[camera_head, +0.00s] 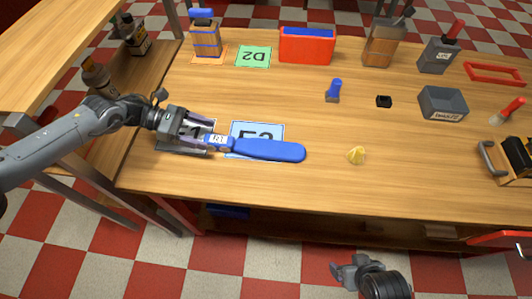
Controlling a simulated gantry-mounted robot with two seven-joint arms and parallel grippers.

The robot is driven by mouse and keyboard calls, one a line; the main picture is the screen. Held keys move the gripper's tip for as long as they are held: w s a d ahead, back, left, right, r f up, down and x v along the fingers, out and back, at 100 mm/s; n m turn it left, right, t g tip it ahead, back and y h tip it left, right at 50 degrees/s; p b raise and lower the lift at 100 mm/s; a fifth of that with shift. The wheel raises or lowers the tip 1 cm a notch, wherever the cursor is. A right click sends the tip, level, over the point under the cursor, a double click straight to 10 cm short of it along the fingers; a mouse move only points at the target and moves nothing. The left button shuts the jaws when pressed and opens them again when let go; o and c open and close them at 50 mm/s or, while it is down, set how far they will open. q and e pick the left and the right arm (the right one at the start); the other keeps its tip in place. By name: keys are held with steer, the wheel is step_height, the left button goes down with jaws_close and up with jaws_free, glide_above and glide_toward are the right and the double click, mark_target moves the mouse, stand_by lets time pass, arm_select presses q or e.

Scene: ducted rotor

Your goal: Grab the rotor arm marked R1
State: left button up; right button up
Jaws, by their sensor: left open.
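The blue rotor arm (268,150) lies on the wooden table near its front left, partly over a light blue card marked E2 (270,131). Its narrower left end carries a white label that reads R1. My left gripper (210,135) reaches in from the left and is open, with its fingers at the labelled end. I cannot tell whether the fingers touch it.
A yellow piece (356,155) lies right of the rotor arm. The middle of the table is mostly clear.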

mark_target(224, 140)
arm_select(q)
steer(key=shift+w+a+f+b, duration=0.2)
steer(key=shift+a+f+b, duration=0.1)
steer(key=shift+a, duration=0.25)
steer(key=shift+x, duration=1.2)
steer(key=x, duration=0.5)
steer(key=shift+r, duration=0.15)
steer(key=shift+a, duration=0.15)
steer(key=shift+c, duration=0.7)
steer(key=c, duration=1.1)
steer(key=shift+c, duration=0.2)
arm_select(e)
steer(key=shift+d+f, duration=0.15)
steer(key=shift+f, duration=0.5)
arm_select(q)
steer(key=shift+r, duration=0.1)
